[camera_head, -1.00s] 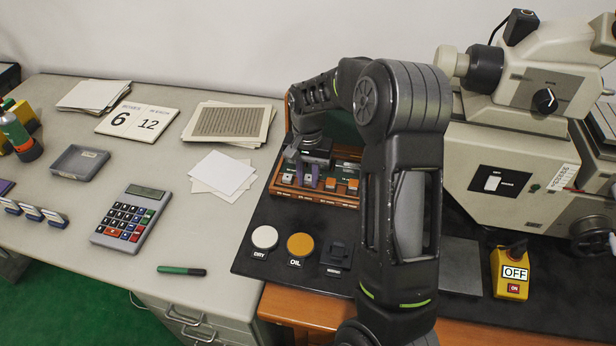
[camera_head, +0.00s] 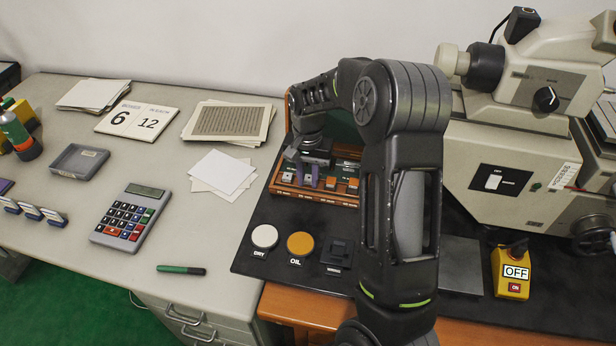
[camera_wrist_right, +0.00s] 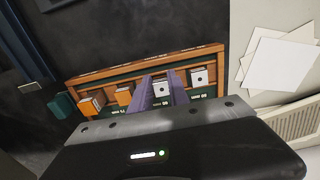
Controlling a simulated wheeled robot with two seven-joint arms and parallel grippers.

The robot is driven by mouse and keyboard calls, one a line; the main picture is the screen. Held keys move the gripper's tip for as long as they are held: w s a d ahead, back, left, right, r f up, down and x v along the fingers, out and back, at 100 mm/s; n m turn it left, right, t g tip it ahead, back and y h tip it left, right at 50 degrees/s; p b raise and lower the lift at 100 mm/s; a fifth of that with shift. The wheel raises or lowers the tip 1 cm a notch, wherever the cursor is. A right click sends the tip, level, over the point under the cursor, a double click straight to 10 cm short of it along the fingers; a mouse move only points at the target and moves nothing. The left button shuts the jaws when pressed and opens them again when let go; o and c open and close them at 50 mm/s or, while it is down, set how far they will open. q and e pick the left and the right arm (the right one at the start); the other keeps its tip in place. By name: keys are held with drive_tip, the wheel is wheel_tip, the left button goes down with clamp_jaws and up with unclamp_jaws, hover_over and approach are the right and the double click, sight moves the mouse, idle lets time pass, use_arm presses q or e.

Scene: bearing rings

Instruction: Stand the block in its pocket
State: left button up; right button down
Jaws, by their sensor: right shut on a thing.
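My right gripper (camera_head: 309,181) reaches down into a wooden rack (camera_head: 318,198) with a green inside at the back of the black mat. In the right wrist view its purple fingers (camera_wrist_right: 161,92) are closed on either side of a white-topped block (camera_wrist_right: 161,88), among the rack's labelled places. Another white-topped block (camera_wrist_right: 198,77) stands beside it, and two orange blocks (camera_wrist_right: 93,103) (camera_wrist_right: 124,95) stand on the other side. The fingers hide the held block's sides, and I cannot tell whether its bottom is seated. My left gripper is out of view.
On the black mat in front are a white DRY disc (camera_head: 264,237), an amber OIL disc (camera_head: 300,244) and a dark square fixture (camera_head: 337,253). A beige machine (camera_head: 505,170) and a yellow OFF switch box (camera_head: 510,272) stand right. Papers (camera_head: 222,172) lie left of the rack.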

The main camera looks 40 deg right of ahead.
drive_tip(key=c, duration=1.2)
unclamp_jaws()
drive_tip(key=shift+o, duration=0.2)
wheel_tip(320, 180, up, 6)
drive_tip(key=p, duration=0.4)
drive_tip(key=shift+f, duration=0.15)
wheel_tip(320, 180, up, 3)
drive_tip(key=shift+f+p, duration=0.1)
drive_tip(key=shift+p, duration=0.75)
